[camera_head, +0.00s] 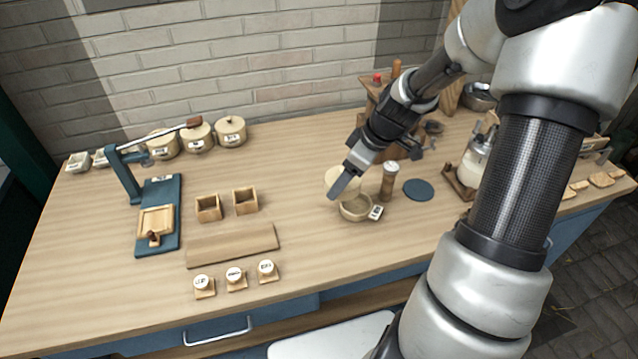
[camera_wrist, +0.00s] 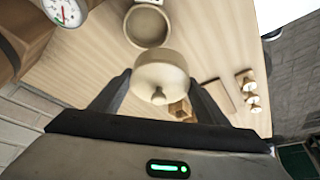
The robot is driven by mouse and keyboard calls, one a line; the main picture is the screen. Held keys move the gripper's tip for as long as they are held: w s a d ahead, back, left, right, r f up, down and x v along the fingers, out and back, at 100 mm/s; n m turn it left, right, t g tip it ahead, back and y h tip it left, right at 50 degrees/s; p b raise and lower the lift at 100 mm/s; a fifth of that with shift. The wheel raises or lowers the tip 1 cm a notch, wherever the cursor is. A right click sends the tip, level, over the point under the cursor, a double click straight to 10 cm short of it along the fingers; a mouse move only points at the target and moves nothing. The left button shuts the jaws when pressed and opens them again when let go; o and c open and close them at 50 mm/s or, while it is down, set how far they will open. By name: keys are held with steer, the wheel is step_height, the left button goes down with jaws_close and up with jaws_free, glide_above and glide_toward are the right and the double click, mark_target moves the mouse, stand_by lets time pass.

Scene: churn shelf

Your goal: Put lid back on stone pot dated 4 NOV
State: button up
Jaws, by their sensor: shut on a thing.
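My gripper (camera_head: 343,186) is shut on a pale round lid (camera_wrist: 160,72). In the wrist view its fingers press on opposite sides of the lid's rim, with the knob facing the camera. In the head view the lid (camera_head: 332,177) is partly hidden behind a finger. An open beige stone pot (camera_head: 354,210) stands on the table just below and in front of the lid, and it also shows in the wrist view (camera_wrist: 147,42). A small white tag (camera_head: 376,212) sits at its right side; its writing is too small to read. The lid is apart from the pot.
Several lidded pots (camera_head: 231,132) with unreadable labels stand at the back left. A wooden cylinder (camera_head: 388,182) and a dark blue disc (camera_head: 419,189) are close on the right. A wooden board (camera_head: 232,245) and small boxes (camera_head: 245,201) lie left; table between is clear.

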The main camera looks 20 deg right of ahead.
steer(key=d, duration=0.2)
steer(key=d+p, duration=0.1)
steer(key=shift+w+d+f, duration=0.1)
steer(key=shift+w+d, duration=0.1)
steer(key=shift+d, duration=0.2)
steer(key=shift+d+f+b, duration=0.2)
steer(key=shift+f+b, duration=0.7)
steer(key=shift+f, duration=0.55)
steer(key=shift+d+f+b, duration=0.15)
steer(key=shift+f+b, duration=0.7)
steer(key=shift+f, duration=0.6)
steer(key=shift+f+b, duration=0.45)
steer(key=shift+f, duration=0.05)
steer(key=shift+f+b, duration=0.15)
steer(key=shift+b, duration=0.7)
steer(key=o, duration=1.4)
